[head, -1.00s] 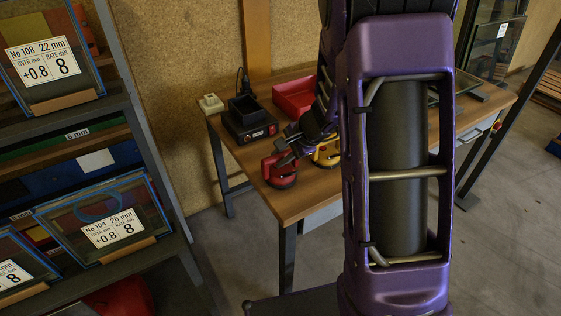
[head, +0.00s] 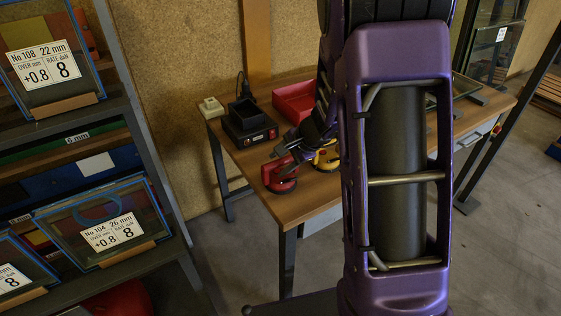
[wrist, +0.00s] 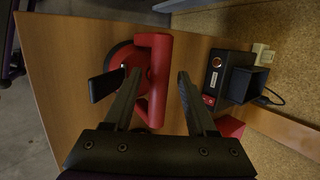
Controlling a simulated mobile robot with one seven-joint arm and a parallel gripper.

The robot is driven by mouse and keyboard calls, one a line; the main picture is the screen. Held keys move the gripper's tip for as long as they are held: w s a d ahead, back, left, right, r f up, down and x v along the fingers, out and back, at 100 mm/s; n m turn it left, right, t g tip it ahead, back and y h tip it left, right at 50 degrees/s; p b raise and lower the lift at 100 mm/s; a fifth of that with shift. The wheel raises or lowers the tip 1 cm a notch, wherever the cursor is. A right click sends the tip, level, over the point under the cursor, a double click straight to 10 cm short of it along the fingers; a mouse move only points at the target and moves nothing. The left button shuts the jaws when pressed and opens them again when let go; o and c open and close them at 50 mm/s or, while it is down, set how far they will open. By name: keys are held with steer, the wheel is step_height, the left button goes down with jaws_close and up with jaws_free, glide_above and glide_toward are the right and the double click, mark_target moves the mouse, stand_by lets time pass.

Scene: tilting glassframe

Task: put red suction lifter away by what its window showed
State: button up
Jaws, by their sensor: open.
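The red suction lifter (head: 280,176) stands near the left front edge of the wooden table (head: 315,195). In the wrist view the red lifter (wrist: 160,75) shows its red handle bar and a dark round part beside it. My gripper (wrist: 158,80) is open, with one dark finger on each side of the handle bar. I cannot tell whether either finger touches it. In the head view my gripper (head: 283,158) is at the top of the lifter and partly covers it. The lifter's window cannot be read in either view.
A yellow lifter (head: 327,160) stands just right, partly behind my arm. A black charger-like box (head: 248,122) and a red tray (head: 294,101) are at the table's back. A rack with labelled glass panes (head: 105,222) stands at left.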

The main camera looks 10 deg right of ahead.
steer(key=p+v, duration=0.2)
steer(key=v, duration=1)
steer(key=shift+p, duration=0.35)
steer(key=shift+r, duration=0.1)
